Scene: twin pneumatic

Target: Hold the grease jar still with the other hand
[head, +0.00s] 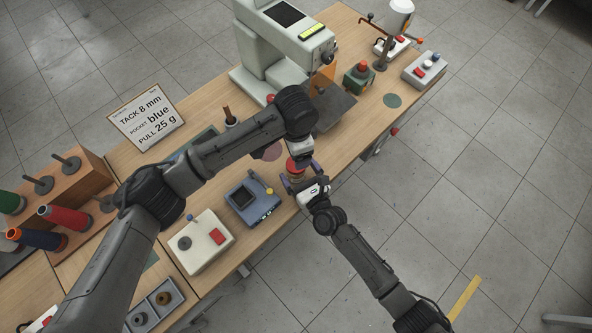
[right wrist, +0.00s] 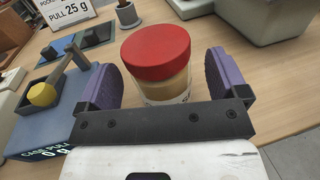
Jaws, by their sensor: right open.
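The grease jar has a red lid (right wrist: 157,53) over a clear body with tan contents (right wrist: 167,90). It stands upright on the table. In the right wrist view it sits between the two purple finger pads of my right gripper (right wrist: 165,88), which is open, with a gap on each side. In the head view the jar's red lid (head: 295,164) shows near the table's front edge, with my right gripper (head: 299,183) around it. My left gripper (head: 301,153) is just above and beside the jar; its fingers are too hidden to read.
A blue-grey pull gauge (head: 251,201) with a yellow knob stands left of the jar. A white box with a red button (head: 205,243) is further left. The sewing machine (head: 280,45) stands behind. Open floor lies right of the table edge.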

